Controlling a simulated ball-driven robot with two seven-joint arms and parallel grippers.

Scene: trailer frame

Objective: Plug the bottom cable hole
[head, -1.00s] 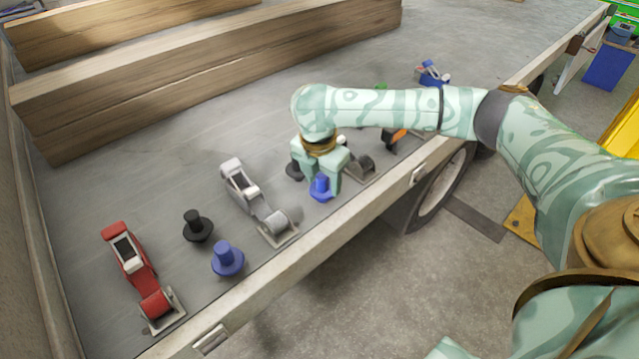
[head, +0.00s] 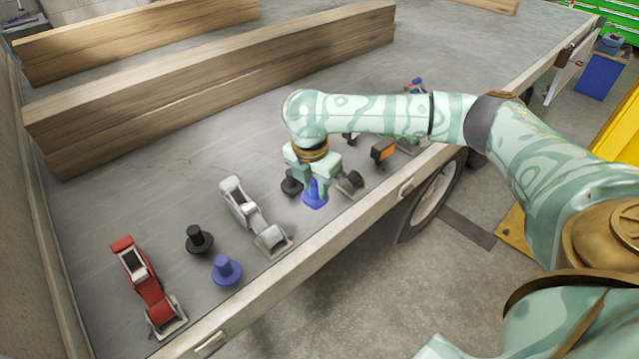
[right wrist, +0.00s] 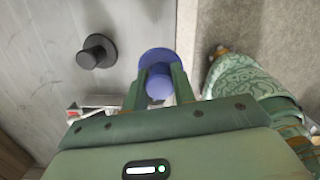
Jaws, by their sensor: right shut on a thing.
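My right gripper (head: 314,186) is shut on a blue plug (head: 314,201), which has a round flange and a narrower stem. It is at the near edge of the trailer bed; I cannot tell whether the plug touches the bed. In the right wrist view the two fingers (right wrist: 161,88) close on the stem of this blue plug (right wrist: 157,58). A black plug (head: 291,186) stands just left of the gripper and also shows in the right wrist view (right wrist: 97,51). Another blue plug (head: 226,272) and black plug (head: 199,241) stand further left. I cannot make out a cable hole. My left gripper is not in view.
A grey clamp-like tool (head: 240,205) and a red one (head: 142,278) lie on the bed. More tools, one orange and black (head: 384,150), lie right of the gripper. Long wooden beams (head: 220,85) lie behind. A raised rail (head: 300,243) edges the bed; its middle is clear.

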